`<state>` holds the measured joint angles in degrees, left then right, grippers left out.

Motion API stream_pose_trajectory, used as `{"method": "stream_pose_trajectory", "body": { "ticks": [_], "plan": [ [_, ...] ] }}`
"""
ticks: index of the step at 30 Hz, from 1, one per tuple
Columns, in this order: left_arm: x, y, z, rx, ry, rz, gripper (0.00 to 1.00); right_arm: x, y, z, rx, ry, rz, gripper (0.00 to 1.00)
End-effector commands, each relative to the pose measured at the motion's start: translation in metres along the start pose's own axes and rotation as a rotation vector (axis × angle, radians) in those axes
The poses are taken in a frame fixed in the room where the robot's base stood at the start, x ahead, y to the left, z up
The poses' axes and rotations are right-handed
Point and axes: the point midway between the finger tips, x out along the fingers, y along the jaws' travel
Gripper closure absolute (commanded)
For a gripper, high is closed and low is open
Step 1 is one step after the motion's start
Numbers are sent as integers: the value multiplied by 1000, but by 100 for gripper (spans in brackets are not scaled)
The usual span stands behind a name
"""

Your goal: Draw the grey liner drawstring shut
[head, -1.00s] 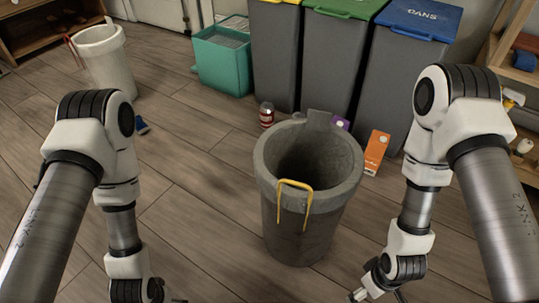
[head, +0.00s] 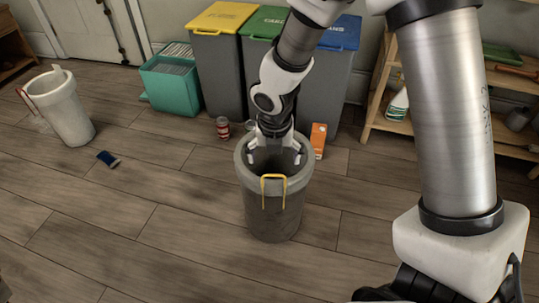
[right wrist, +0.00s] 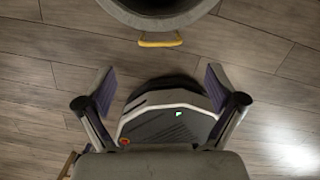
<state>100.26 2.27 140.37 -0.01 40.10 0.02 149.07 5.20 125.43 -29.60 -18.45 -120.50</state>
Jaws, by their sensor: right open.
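The grey bin (head: 272,222) stands upright on the floor, with a grey liner rim (head: 243,172) around its mouth. A yellow drawstring loop (head: 263,192) hangs at the front of the rim; it also shows in the right wrist view (right wrist: 160,43). My right gripper (head: 275,160) points down, open and empty. In the head view it overlaps the bin's mouth and hides much of it. In the right wrist view its spread fingers (right wrist: 160,78) are apart from the loop, which lies beyond them at the top. My left gripper is out of view.
A white bin (head: 68,110) with a red loop stands at left, near a dark blue item (head: 108,159). Behind are lidded bins (head: 218,70), a teal crate (head: 170,85), a can (head: 223,128) and an orange carton (head: 318,138). Shelves stand at right. The front floor is clear.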

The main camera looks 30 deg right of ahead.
Motion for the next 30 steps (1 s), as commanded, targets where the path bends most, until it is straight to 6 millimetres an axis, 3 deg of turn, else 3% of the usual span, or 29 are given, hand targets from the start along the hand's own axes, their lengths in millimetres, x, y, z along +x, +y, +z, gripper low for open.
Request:
{"method": "stream_pose_trajectory", "body": {
  "ticks": [1,7,17,18,24,26,30],
  "plan": [
    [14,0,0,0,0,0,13,17,0,-2,1,2,0,6],
    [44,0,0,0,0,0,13,55,0,-2,1,1,1,6],
    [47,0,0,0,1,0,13,62,0,0,2,1,2,6],
    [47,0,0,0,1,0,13,62,0,0,2,1,2,10],
    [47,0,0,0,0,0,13,62,0,-1,2,1,1,79],
    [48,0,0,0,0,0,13,62,0,-1,2,2,1,96],
    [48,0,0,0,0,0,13,63,0,-1,2,3,1,100]
  ]
}}
